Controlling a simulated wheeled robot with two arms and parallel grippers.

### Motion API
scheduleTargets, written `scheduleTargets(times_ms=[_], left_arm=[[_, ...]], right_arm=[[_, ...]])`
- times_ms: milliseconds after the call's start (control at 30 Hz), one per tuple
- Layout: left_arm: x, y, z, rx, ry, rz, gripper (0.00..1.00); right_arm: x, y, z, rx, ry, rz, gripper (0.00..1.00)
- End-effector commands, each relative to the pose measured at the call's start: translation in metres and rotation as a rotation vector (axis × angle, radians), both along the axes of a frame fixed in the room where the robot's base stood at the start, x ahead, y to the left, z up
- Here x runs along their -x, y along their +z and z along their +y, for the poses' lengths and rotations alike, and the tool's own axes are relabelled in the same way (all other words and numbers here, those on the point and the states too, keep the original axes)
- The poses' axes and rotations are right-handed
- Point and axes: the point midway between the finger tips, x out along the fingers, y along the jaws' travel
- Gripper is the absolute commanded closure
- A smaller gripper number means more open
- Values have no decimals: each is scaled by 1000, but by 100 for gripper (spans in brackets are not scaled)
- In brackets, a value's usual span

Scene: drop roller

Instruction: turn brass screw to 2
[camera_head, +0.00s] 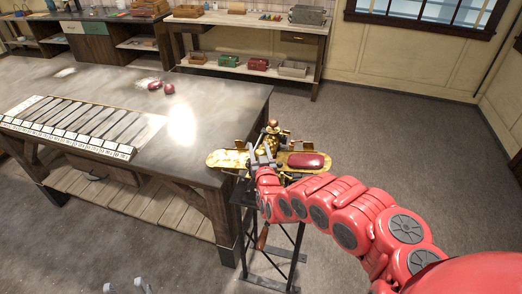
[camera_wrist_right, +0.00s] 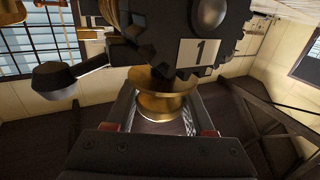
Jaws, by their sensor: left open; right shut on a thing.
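The brass machine (camera_head: 228,159) with a dark red pad stands on a black metal stand (camera_head: 272,262) beside the workbench. My right gripper (camera_head: 262,168) reaches it from the front right. In the right wrist view, the brass screw (camera_wrist_right: 160,100), a flared spool shape, sits between the fingers, and my right gripper (camera_wrist_right: 162,122) is shut on it. Just above it is a dark toothed wheel (camera_wrist_right: 228,35) with a white label (camera_wrist_right: 200,52) reading 1. My left gripper (camera_head: 124,287) is open at the bottom edge, low and away from the machine; only its grey fingertips show.
A large workbench (camera_head: 215,100) at left carries a keyboard-like row of bars (camera_head: 75,125) and two dark red objects (camera_head: 161,87). Shelves with boxes (camera_head: 250,30) line the back wall. A dark knob on an arm (camera_wrist_right: 55,76) juts out left of the wheel. Floor at right is clear.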

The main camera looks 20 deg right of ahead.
Motion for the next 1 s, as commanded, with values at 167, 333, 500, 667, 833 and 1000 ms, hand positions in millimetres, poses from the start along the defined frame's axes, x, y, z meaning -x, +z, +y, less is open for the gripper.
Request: scheduleTargets(times_ms=[167, 333, 500, 667, 833, 1000], left_arm=[[0, -14, 0, 0, 0, 0, 50], [0, -21, 0, 0, 0, 0, 50], [0, -25, 0, 0, 0, 0, 50], [0, -26, 0, 0, 0, 0, 50], [0, -26, 0, 0, 0, 0, 50], [0, -26, 0, 0, 0, 0, 50]], right_arm=[[-1, -2, 1, 2, 118, -4, 100], [-1, -2, 4, 0, 198, -2, 100], [-1, -1, 7, -1, 246, -1, 100], [-1, 0, 8, -1, 266, -2, 100], [-1, 1, 8, -2, 269, -3, 100], [-1, 1, 8, -1, 269, -4, 100]])
